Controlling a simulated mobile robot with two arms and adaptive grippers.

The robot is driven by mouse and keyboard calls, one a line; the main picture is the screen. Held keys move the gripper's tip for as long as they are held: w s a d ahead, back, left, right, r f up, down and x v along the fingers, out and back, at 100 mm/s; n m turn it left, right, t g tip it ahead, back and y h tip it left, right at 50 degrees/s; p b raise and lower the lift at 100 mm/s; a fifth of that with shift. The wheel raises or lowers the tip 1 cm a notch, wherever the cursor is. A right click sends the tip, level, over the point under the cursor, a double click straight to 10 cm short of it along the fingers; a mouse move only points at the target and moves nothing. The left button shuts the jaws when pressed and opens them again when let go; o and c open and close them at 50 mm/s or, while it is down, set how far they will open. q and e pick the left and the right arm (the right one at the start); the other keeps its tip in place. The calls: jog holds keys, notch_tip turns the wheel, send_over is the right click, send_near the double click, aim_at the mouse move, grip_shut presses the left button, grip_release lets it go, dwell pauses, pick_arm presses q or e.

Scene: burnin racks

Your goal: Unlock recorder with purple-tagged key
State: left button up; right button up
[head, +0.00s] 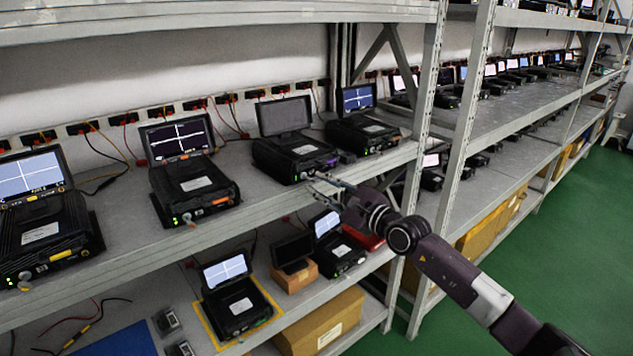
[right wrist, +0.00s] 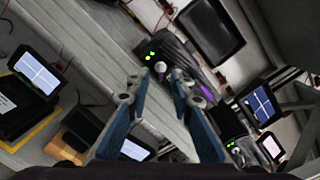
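The recorder with the dark screen (head: 290,155) stands on the middle shelf. A purple mark (head: 330,161) shows near its front right corner. In the right wrist view its black body (right wrist: 172,50) bears lit green lights (right wrist: 150,56), a round silver lock or knob (right wrist: 160,67) and the purple mark (right wrist: 197,100). My right gripper (head: 322,187) is just in front of this recorder, at the shelf edge. In the right wrist view its fingers (right wrist: 156,83) are apart, with nothing visible between them. I cannot make out a separate key. My left gripper is not in view.
Recorders with lit screens stand to the left (head: 195,185) and right (head: 362,133) on the same shelf. A rack upright (head: 428,90) is right of my gripper. The lower shelf holds another recorder (head: 235,305) and cardboard boxes (head: 320,325). The green floor (head: 570,230) is clear.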

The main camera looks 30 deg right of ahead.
jog(key=shift+w, duration=0.55)
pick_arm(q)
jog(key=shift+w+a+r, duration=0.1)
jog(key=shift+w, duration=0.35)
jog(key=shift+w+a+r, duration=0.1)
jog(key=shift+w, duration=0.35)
pick_arm(e)
jog(key=shift+w, duration=0.15)
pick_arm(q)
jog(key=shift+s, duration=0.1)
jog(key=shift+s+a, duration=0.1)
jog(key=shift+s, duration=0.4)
pick_arm(e)
grip_shut()
